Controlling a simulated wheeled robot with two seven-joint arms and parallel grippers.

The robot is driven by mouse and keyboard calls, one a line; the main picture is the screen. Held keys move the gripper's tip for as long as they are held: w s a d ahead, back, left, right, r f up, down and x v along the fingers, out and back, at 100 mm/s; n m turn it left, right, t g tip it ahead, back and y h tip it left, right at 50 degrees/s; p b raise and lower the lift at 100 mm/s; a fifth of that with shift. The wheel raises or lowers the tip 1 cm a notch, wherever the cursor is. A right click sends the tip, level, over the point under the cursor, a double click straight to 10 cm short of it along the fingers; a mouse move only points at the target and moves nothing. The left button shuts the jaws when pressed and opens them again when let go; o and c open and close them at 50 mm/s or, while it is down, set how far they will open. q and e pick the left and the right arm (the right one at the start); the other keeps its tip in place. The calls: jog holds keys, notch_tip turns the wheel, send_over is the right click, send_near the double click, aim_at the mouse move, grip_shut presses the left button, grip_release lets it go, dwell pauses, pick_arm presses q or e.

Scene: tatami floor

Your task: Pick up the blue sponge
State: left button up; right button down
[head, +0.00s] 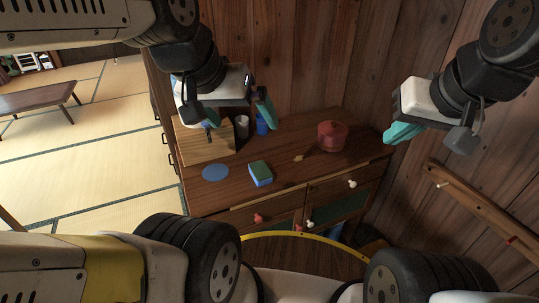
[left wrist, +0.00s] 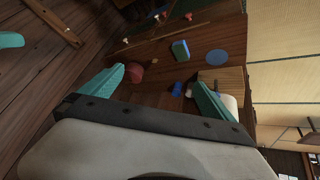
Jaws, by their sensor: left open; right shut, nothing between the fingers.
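The blue sponge (head: 260,174) has a green top and lies on the wooden cabinet top, near its front edge. It also shows in the left wrist view (left wrist: 180,50), beyond the fingertips. My left gripper (head: 228,118) is open and empty, above the back left part of the cabinet, behind the sponge and apart from it. Its two teal fingers show in the left wrist view (left wrist: 160,82). My right gripper (head: 398,132) is shut and empty, to the right of the cabinet top and well away from the sponge.
A red pot (head: 332,136) stands to the right of the sponge, and a blue disc (head: 215,173) lies to its left. A wooden board (head: 205,148), a dark cup (head: 242,128) and a blue item (head: 262,124) are at the back left. A wooden wall rises behind.

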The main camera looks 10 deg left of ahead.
dwell(0.3)
pick_arm(q)
jog(key=shift+w, duration=0.25)
jog(key=c, duration=0.4)
jog(key=n+g+y, duration=0.2)
jog(key=n+g, duration=0.4)
jog(key=n, duration=0.1)
send_over(260, 169)
notch_tip(260, 169, down, 28)
jog(key=shift+s+d+r, duration=0.1)
jog(key=shift+s+d, duration=0.05)
jog(key=shift+c, duration=0.2)
notch_tip(260, 169, down, 8)
jog(key=shift+f, duration=0.1)
